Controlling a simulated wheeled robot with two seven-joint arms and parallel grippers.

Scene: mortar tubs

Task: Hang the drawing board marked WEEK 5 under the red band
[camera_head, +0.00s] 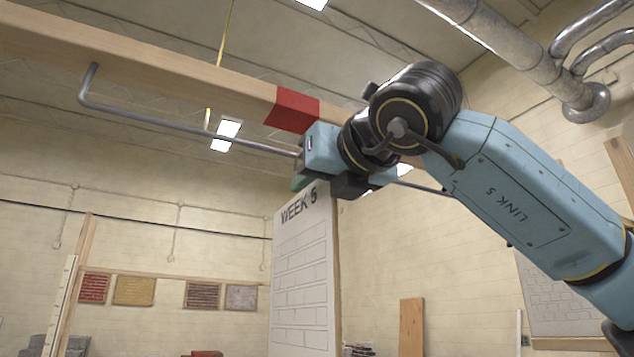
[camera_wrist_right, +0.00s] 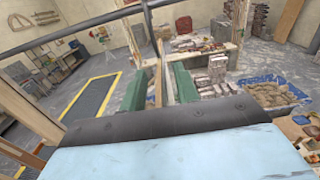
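The drawing board marked WEEK 5 (camera_head: 302,275) is upright below the grey rail (camera_head: 190,128), roughly under the red band (camera_head: 292,109) on the wooden beam (camera_head: 190,70). My right gripper (camera_head: 308,183) is at the board's top edge, just below the rail. In the right wrist view its two green fingers (camera_wrist_right: 159,85) stand apart, with a thin wooden edge (camera_wrist_right: 160,75), apparently the board's, between them and gaps beside it. The gripper hides the board's top fixing, so I cannot tell whether it sits on the rail. My left gripper is out of view.
The rail also crosses the right wrist view (camera_wrist_right: 75,29). Another drawn board (camera_head: 563,295) stands at the right wall. Several brick sample panels (camera_head: 134,290) hang on the back wall. Ducts (camera_head: 500,45) run overhead. The rail left of the band looks clear.

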